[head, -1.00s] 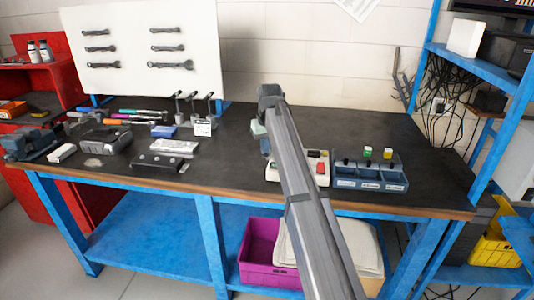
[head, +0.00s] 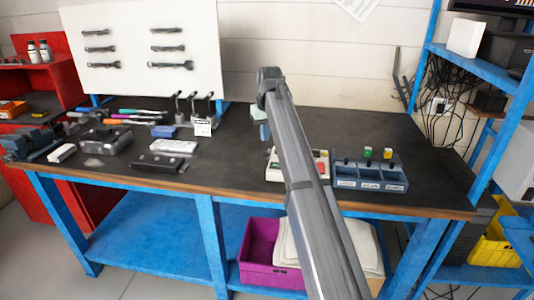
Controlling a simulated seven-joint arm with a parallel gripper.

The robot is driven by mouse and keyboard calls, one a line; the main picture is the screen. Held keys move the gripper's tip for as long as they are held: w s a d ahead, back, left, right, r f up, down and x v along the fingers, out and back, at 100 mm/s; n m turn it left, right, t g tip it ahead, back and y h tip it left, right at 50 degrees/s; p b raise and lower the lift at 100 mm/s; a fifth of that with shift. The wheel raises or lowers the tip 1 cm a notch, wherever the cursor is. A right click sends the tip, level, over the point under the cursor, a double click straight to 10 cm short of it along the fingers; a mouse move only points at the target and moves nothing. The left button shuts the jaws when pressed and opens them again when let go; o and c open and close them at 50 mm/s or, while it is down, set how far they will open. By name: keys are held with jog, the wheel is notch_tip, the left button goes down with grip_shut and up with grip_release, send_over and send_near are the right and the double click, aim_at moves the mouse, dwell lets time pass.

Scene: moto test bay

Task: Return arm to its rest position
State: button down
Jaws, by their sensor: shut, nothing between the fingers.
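My arm (head: 312,210) reaches up from the bottom of the head view over the middle of the bench, its bent joint at the top. My gripper (head: 265,132) hangs below that joint, small and partly hidden behind the arm link. It is shut with nothing seen in it, and it appears above the bench top, apart from the objects there. The arm covers part of a pale box with red and green buttons (head: 322,167).
The dark bench top (head: 240,165) is clear around centre. A blue three-part tray (head: 370,184) with small blocks behind it stands right of my arm. A white tool board (head: 140,20) stands behind.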

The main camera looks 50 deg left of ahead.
dwell(0.3)
